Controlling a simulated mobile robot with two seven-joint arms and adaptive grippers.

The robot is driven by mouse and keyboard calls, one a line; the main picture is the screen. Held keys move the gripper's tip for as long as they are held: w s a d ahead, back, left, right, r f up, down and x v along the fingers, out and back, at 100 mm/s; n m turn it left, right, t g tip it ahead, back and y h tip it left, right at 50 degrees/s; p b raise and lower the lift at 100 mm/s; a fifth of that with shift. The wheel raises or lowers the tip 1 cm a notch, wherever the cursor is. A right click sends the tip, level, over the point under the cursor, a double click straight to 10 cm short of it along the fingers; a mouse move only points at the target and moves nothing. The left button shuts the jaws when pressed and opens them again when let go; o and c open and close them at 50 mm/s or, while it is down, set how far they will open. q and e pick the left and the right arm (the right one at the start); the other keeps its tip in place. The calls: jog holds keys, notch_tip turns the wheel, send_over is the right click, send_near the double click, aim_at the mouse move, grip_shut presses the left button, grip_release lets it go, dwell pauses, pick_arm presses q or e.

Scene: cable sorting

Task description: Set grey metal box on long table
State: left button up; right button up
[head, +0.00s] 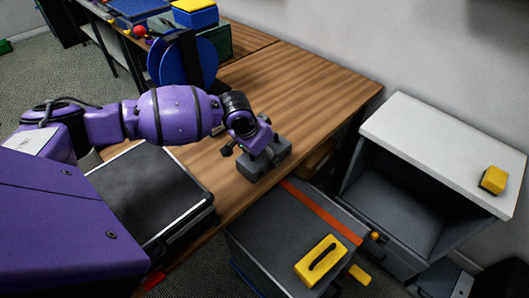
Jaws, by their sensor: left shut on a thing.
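A small grey metal box (265,163) is near the front right edge of the long wooden table (310,90). My left gripper (262,147) comes down on it from above and is shut on its upper part. The box appears to be at the tabletop's height; whether its underside touches the wood is hidden. My right gripper does not show.
A black case with silver edges (150,190) lies on the table's left part. A blue round reel (185,62) stands farther back. A dark toolbox with a yellow handle (290,240) stands below the table's front edge. A white-topped open cabinet (430,145) is at right.

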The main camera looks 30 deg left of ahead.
pick_arm(q)
jog(key=shift+r, duration=0.1)
jog(key=o, duration=1.9)
jog(key=p+v, duration=0.1)
jog(key=v, duration=1.1)
